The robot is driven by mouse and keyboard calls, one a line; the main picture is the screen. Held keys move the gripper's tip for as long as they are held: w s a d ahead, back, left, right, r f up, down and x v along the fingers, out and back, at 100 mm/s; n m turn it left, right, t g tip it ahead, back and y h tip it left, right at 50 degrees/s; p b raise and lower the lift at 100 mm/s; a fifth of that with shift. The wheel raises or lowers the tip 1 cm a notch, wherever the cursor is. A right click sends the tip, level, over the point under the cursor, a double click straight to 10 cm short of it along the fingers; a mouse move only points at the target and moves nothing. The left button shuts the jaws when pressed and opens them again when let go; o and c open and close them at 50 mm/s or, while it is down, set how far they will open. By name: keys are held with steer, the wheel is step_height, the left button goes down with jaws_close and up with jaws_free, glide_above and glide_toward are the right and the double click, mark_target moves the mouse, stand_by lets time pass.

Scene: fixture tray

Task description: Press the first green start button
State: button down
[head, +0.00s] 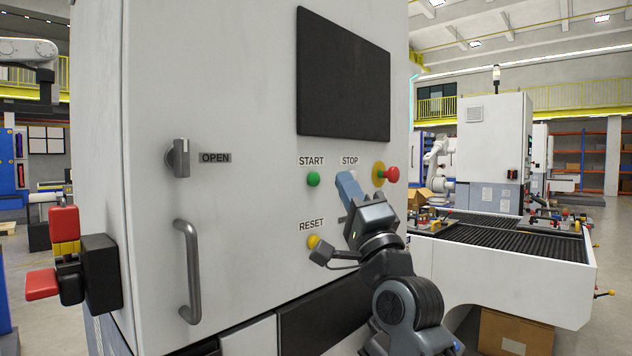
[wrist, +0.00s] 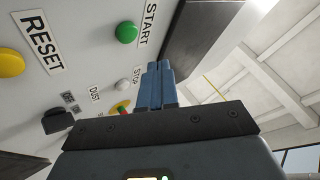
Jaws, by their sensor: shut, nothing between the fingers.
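The green start button (head: 313,179) sits on the white machine panel under the START label; it also shows at the top of the wrist view (wrist: 126,32). My gripper (head: 346,182) is shut and empty, its blue fingers (wrist: 158,82) together. In the head view its tips are just right of the green button, below the STOP label, apart from the green button. How far the tips stand off the panel is hard to tell. The pale button by STOP (wrist: 123,84) shows in the wrist view and is hidden by my fingers in the head view.
A yellow reset button (head: 313,241) sits below the green one. A red emergency knob on a yellow base (head: 391,174) is right of my gripper. A black screen (head: 343,75) is above. An OPEN switch (head: 180,158) and a door handle (head: 188,270) are at left.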

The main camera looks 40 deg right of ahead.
steer(key=shift+s, duration=1)
steer(key=shift+f, duration=0.1)
steer(key=s+a+f+n+g+y, duration=0.1)
steer(key=s+a+f+n+y, duration=0.2)
steer(key=f, duration=0.6)
steer(key=s+a+f+n+g, duration=0.25)
steer(key=s+a+f, duration=0.3)
steer(key=f, duration=0.35)
steer(key=s+a+f+n+g+y, duration=0.1)
steer(key=s+a+f+n+y, duration=0.25)
steer(key=f, duration=0.65)
steer(key=s+a+f+n+g+y, duration=0.1)
steer(key=s+a+f+n, duration=0.1)
steer(key=s, duration=0.5)
steer(key=s+a+f+n+g+y, duration=0.1)
steer(key=s+a+f+n+g, duration=0.1)
steer(key=s+a+n, duration=0.3)
steer(key=s+a+f+n+g+y, duration=0.1)
steer(key=s+a+f+n+g, duration=0.1)
steer(key=s, duration=0.9)
step_height(320, 180, down, 2)
steer(key=shift+a+f+n, duration=0.15)
steer(key=shift+a+n, duration=0.65)
steer(key=shift+n, duration=0.1)
steer(key=shift+s, duration=0.1)
